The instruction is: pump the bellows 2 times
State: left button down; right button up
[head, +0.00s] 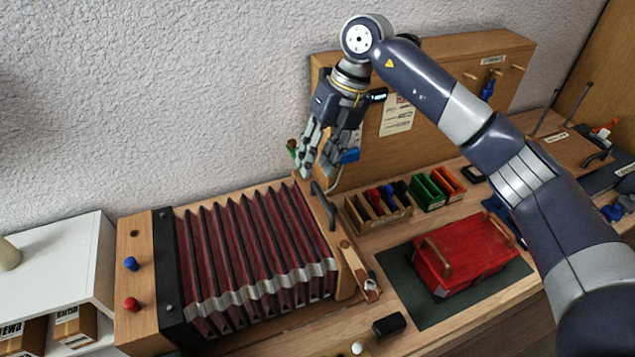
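The bellows (250,255) lie on the bench at the lower left, with dark red pleats and grey corners between wooden end boards. The pleats are spread out. A dark handle (323,205) stands on the right end board. My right gripper (317,170) points down just above and behind this handle and looks apart from it. Its fingers are spread with a gap between them, and I see nothing held. My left gripper is not in view.
A wooden board (430,150) stands behind the gripper. Right of the bellows are a divided tray (377,212), green and orange bins (428,192) and a red box (465,255) on a dark mat (410,283). A small black block (389,325) lies in front.

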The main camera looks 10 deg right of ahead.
aim_at(323, 196)
jog(key=shift+m+h, duration=0.3)
jog(key=shift+h, duration=0.5)
jog(key=f+p, duration=0.1)
jog(key=f, duration=0.1)
jog(key=d+f+p, duration=0.1)
jog(key=f, duration=0.2)
jog(key=f+p, duration=0.2)
jog(key=f, duration=0.1)
jog(key=shift+w+d+f, duration=0.1)
jog(key=shift+w+d, duration=0.05)
jog(key=shift+d, duration=0.25)
jog(key=shift+a+f, duration=0.1)
jog(key=shift+f, duration=0.55)
grip_shut()
